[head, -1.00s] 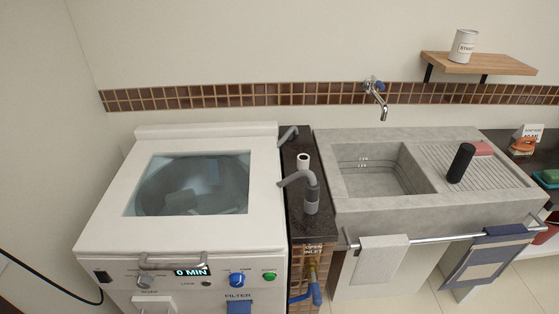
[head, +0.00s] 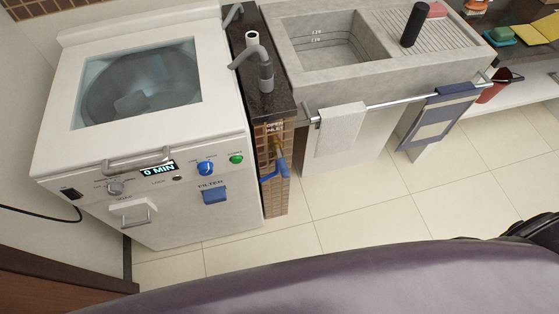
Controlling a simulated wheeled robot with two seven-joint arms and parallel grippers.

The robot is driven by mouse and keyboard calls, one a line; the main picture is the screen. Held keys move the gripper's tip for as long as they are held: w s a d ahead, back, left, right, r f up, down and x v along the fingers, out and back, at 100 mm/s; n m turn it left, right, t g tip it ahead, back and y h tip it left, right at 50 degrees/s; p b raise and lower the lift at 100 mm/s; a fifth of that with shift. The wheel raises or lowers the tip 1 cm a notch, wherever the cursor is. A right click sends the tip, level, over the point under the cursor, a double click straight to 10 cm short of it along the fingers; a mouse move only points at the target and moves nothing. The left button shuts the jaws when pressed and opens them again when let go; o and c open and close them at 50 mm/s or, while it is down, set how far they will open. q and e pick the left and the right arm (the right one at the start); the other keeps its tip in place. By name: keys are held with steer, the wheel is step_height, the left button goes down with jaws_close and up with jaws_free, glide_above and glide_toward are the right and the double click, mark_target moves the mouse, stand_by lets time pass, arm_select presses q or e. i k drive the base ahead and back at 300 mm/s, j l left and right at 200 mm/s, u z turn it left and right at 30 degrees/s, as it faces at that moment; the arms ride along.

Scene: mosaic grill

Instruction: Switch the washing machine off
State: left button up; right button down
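The white washing machine (head: 220,113) stands at the left of the head view, its glass lid (head: 140,85) closed with blurred items inside. Its front panel has a black rocker switch (head: 72,194) at the left end, a grey knob (head: 116,187), a display (head: 158,169) reading "0 MIN", a blue knob (head: 205,168) and a green button (head: 236,159). Which way the rocker switch is set is too small to tell. Neither of my grippers is in view.
A black cable (head: 40,213) runs to the machine's left side. A tiled pillar with a blue-handled inlet valve (head: 282,165) stands right of it, then a concrete sink (head: 350,75) with a towel rail (head: 400,101). Tiled floor (head: 360,195) in front is clear. A brown wooden piece (head: 50,265) is lower left.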

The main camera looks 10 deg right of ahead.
mark_target(71, 194)
steer(key=u, duration=1.5)
